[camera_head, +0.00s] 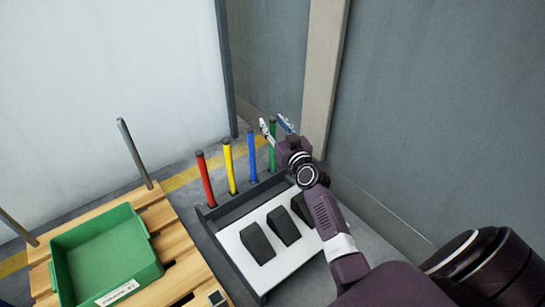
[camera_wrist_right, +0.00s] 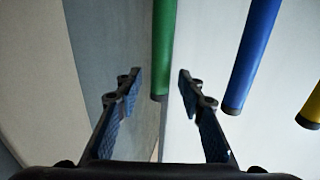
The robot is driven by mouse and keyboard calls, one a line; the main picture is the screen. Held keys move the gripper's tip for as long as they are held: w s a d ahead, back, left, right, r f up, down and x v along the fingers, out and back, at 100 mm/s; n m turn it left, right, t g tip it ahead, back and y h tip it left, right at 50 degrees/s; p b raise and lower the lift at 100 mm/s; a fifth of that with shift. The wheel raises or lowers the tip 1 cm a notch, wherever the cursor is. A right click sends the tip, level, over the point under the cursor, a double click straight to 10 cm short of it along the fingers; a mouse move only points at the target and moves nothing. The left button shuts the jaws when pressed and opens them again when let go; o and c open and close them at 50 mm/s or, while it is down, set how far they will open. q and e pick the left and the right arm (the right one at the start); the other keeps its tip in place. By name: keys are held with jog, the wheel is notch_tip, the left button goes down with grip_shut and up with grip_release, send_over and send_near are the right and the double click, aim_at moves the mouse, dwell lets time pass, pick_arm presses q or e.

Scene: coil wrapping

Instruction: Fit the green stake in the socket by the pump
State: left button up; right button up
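The green stake (camera_head: 273,150) stands upright at the right end of a row of coloured stakes in a dark rack (camera_head: 222,206). My right gripper (camera_head: 275,126) is open near the stake's top, with a finger showing on each side of it. In the right wrist view, the green stake (camera_wrist_right: 163,50) and its dark end show between the spread fingers (camera_wrist_right: 158,85). The fingers do not visibly touch it. My left gripper is out of view. I cannot make out a pump or its socket.
Red (camera_head: 206,180), yellow (camera_head: 229,167) and blue (camera_head: 252,157) stakes stand left of the green one. Dark wedge blocks (camera_head: 257,243) lie on a white panel. A green bin (camera_head: 150,225) sits on a wooden pallet (camera_head: 170,236) with metal posts (camera_head: 134,154). A wall stands close on the right.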

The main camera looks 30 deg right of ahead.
jog(key=shift+w, duration=0.2)
jog(key=shift+c, duration=0.6)
grip_shut()
jog(key=shift+r, duration=0.1)
